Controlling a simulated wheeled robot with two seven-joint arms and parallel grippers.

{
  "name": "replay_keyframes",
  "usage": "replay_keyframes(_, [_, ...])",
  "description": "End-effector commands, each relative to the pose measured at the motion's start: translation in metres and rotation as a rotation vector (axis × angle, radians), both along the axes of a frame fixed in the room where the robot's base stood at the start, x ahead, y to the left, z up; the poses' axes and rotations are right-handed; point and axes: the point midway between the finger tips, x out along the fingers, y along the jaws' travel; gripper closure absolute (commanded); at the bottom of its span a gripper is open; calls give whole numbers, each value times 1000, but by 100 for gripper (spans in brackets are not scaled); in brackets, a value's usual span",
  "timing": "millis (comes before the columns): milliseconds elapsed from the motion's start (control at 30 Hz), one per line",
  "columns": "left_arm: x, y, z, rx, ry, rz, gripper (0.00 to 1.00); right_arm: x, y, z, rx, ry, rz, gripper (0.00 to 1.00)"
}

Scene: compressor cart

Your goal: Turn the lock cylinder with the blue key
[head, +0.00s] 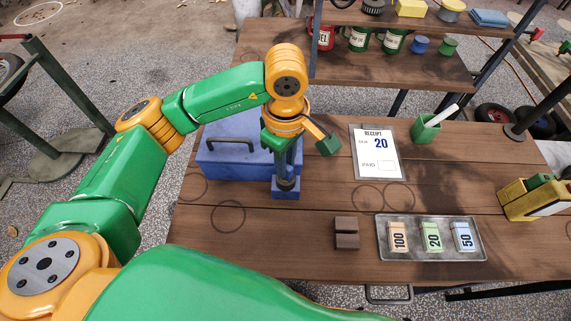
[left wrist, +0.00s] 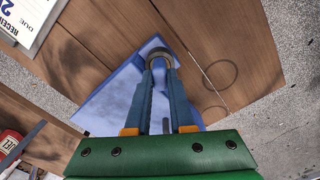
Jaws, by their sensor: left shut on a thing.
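A blue box (head: 222,165) with a dark handle on its lid stands at the left of the wooden table. A blue block at its front right carries the round dark collar of the lock cylinder (left wrist: 158,54). My left gripper (head: 286,183) points straight down over this block. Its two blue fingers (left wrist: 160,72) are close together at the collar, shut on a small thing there. That thing is almost wholly hidden between the fingertips; by its place I take it for the blue key. How far the cylinder is turned does not show. My right gripper is not in view.
A receipt board (head: 376,153) lies right of the box, with a green cup (head: 426,129) beyond. A grey tray (head: 382,250) of numbered notes and a brown block (head: 347,232) lie near the front edge. A shelf (head: 400,70) with cans stands behind. The table left of the brown block is clear.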

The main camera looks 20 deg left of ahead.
Motion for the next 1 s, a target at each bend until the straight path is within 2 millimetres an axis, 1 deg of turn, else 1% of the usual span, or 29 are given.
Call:
replay_keyframes(33, [0, 0, -3, -1, -2, -32, 100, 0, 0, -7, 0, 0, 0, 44])
replay_keyframes(100, [0, 0, -2, 0, -2, -70, 100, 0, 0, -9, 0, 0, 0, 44])
replay_keyframes(500, [0, 0, 0, 0, 0, -93, 100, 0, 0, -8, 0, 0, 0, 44])
replay_keyframes(567, [0, 0, -1, 0, -1, -107, 100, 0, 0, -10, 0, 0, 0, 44])
replay_keyframes(800, [1, 0, -4, 1, -1, -310, 100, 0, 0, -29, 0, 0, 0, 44])
replay_keyframes(900, [1, 0, -3, 1, -1, -393, 100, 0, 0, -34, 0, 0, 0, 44])
replay_keyframes(1000, [0, 0, -1, 0, -1, -437, 100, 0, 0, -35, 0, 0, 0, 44])
